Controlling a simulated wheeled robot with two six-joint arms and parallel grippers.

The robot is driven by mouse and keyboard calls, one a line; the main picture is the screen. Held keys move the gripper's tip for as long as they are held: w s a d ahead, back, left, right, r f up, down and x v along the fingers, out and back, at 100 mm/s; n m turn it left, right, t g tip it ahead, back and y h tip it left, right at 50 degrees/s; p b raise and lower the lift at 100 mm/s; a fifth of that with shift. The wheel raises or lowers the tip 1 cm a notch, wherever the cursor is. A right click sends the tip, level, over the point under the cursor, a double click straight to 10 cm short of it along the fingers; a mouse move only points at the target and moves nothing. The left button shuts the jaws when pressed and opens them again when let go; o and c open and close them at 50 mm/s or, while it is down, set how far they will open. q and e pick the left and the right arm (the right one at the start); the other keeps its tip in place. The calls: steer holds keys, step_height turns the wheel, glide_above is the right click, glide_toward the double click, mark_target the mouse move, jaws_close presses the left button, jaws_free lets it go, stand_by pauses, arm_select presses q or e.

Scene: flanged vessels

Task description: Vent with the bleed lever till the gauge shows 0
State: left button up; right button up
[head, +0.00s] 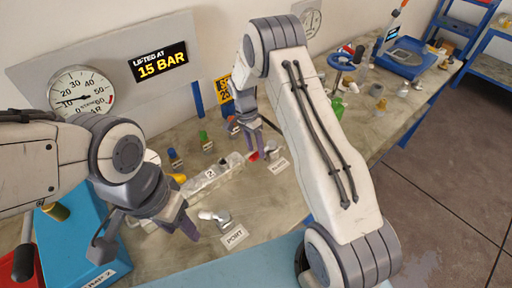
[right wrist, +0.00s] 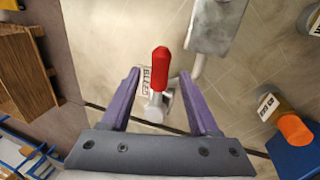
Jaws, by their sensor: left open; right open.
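The bleed lever has a red handle (right wrist: 161,62), seen between the spread fingers of my right gripper (right wrist: 159,78) in the right wrist view, with space on both sides. Its grey valve body is just below it, beside a label that appears to read BLEED (right wrist: 146,82). In the head view the red handle (head: 254,156) shows small by the right gripper (head: 252,143), which is open and empty. The gauge (head: 82,92) on the wall panel has its needle pointing left, roughly between 10 and 20. My left gripper (head: 178,222) is open and empty near the PORT label (head: 235,236).
A clear pipe (head: 213,175) runs along the bench toward the bleed valve. A sign (head: 159,62) reads LIFTED AT 15 BAR. A blue box (head: 75,245) stands at left. A blue tray (head: 403,60) is at the bench's far end.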

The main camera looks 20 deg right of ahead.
steer(key=shift+s+f, duration=0.2)
steer(key=shift+f, duration=0.5)
jaws_close()
stand_by(1.0)
